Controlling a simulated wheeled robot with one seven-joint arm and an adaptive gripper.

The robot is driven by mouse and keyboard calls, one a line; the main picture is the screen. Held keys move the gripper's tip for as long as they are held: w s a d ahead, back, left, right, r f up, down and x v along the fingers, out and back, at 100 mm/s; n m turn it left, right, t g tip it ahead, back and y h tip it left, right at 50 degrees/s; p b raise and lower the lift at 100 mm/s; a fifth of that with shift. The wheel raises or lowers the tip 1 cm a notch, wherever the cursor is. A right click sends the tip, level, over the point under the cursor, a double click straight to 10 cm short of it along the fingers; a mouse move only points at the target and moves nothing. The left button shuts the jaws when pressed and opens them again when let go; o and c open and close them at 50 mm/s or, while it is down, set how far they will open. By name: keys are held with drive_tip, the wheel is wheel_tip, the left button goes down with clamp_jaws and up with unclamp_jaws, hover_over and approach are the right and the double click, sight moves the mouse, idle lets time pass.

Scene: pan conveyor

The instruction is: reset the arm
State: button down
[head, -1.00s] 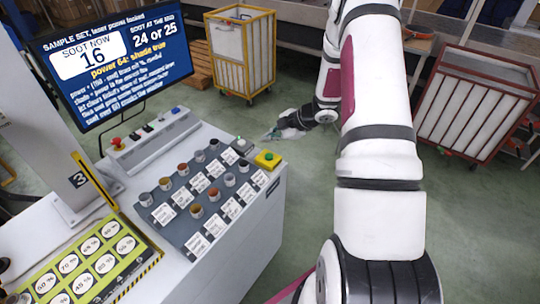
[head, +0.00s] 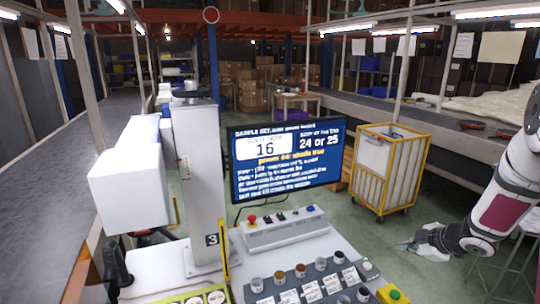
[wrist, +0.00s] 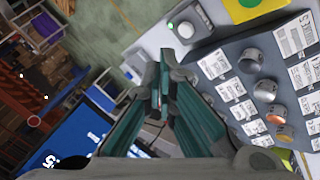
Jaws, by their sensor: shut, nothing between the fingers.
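My arm is folded at the right edge of the head view. My gripper (head: 408,246) hangs over the open floor, to the right of the console and below the yellow cart. In the wrist view my gripper (wrist: 160,88) has its two green fingers together and nothing between them. The wrist view looks across the console top, with labelled sample cups (wrist: 268,90) at its right. The gripper touches nothing that I can see.
The console (head: 300,252) carries a button box (head: 285,228), several cups and a yellow button block (head: 392,294). A screen (head: 285,165) reading 16 stands behind. A yellow cart (head: 388,170) stands right of it. Conveyors run along both sides; the floor between console and cart is clear.

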wheel_tip(320, 180, up, 12)
drive_tip(key=m+h, duration=0.3)
drive_tip(key=h, duration=0.1)
drive_tip(key=s+a+r+m+h, duration=0.2)
drive_tip(key=s+a+r+m, duration=0.35)
drive_tip(key=s+r, duration=0.45)
drive_tip(key=s+a+r+m+g+y, duration=0.1)
drive_tip(key=s+a+m+y, duration=0.1)
drive_tip(key=s+a, duration=0.6)
drive_tip(key=s+a+r+m+g+y, duration=0.1)
drive_tip(key=s+a+m+g+y, duration=0.1)
drive_tip(key=s+a, duration=0.7)
drive_tip(key=s+m, duration=0.1)
drive_tip(key=s, duration=0.5)
